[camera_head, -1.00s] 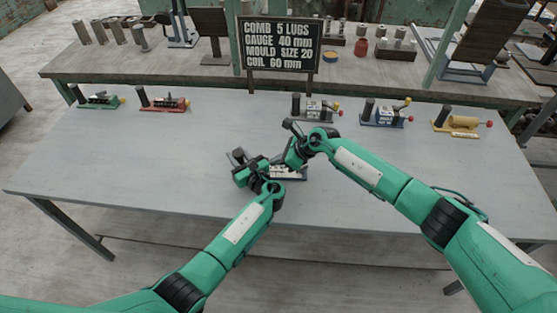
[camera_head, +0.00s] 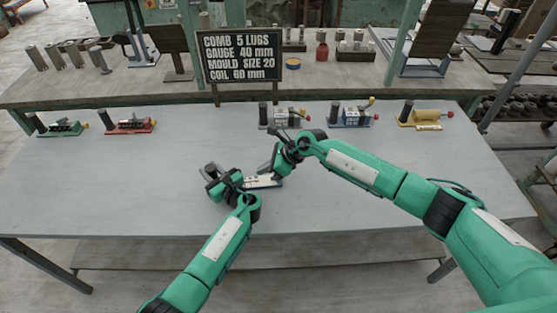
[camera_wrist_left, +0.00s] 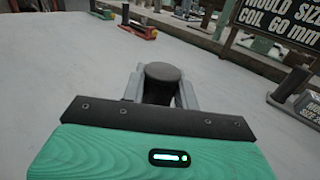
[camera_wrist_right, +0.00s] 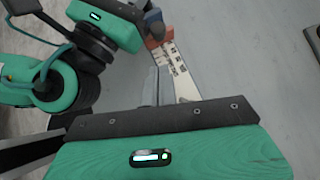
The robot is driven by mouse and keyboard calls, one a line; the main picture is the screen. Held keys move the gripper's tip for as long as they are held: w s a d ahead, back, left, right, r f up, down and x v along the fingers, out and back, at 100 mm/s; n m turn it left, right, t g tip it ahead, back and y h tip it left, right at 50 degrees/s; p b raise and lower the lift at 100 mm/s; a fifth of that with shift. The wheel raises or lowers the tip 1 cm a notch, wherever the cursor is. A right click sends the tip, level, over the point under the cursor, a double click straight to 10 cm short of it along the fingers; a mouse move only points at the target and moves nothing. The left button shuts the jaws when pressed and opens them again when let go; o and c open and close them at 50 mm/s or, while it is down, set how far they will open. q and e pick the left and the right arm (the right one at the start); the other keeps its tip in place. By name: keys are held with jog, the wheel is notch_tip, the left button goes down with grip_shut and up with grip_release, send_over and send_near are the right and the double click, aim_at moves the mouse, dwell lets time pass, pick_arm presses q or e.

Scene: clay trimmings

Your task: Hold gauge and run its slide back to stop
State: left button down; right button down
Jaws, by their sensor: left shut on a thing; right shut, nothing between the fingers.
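The gauge (camera_head: 262,182) lies on the grey table in front of me, mostly hidden by my grippers; its pale marked plate (camera_wrist_right: 182,80) shows in the right wrist view. An orange-red block (camera_wrist_right: 154,43) sits on it near my left gripper; I cannot tell whether this is the slide. My left gripper (camera_head: 213,176) is shut on the gauge's dark round post (camera_wrist_left: 161,78), which stands between its fingers in the left wrist view. My right gripper (camera_head: 267,169) is shut and empty, its fingertips beside or over the plate; contact is unclear.
Along the table's back edge stand a green device (camera_head: 62,128), a red one (camera_head: 130,126), a grey one (camera_head: 288,116), a blue one (camera_head: 352,118) and a yellow one (camera_head: 425,118). A black sign (camera_head: 241,55) stands behind. The table's left and front are clear.

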pick_arm(q)
jog(key=shift+a, duration=0.2)
jog(key=c, duration=1)
grip_release()
pick_arm(e)
jog(key=v, duration=0.6)
jog(key=shift+d+r, duration=0.15)
jog(key=shift+d, duration=0.15)
